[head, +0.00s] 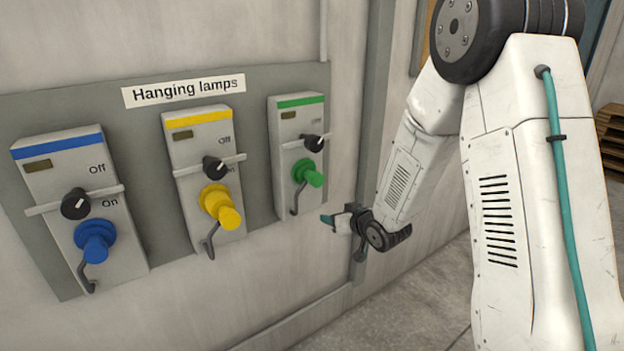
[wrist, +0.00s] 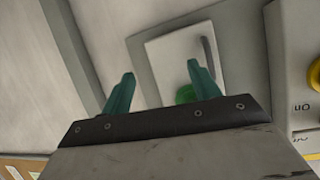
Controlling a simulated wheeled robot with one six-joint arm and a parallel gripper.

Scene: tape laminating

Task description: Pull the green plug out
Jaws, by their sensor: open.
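The green plug (head: 312,178) sits in the right-hand grey switch box (head: 284,133), the one with a green stripe. A grey hook (head: 296,203) hangs below it. My gripper (head: 336,220) is to the right of and below the plug, apart from it, with teal fingers. The green plug (wrist: 186,94) shows there partly hidden behind the right finger and the gripper body.
Boxes with a yellow plug (head: 221,207) and a blue plug (head: 95,240) stand to the left. A black knob (head: 312,143) and a light bar (head: 290,143) sit just above the green plug. The wall right of the green box is bare.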

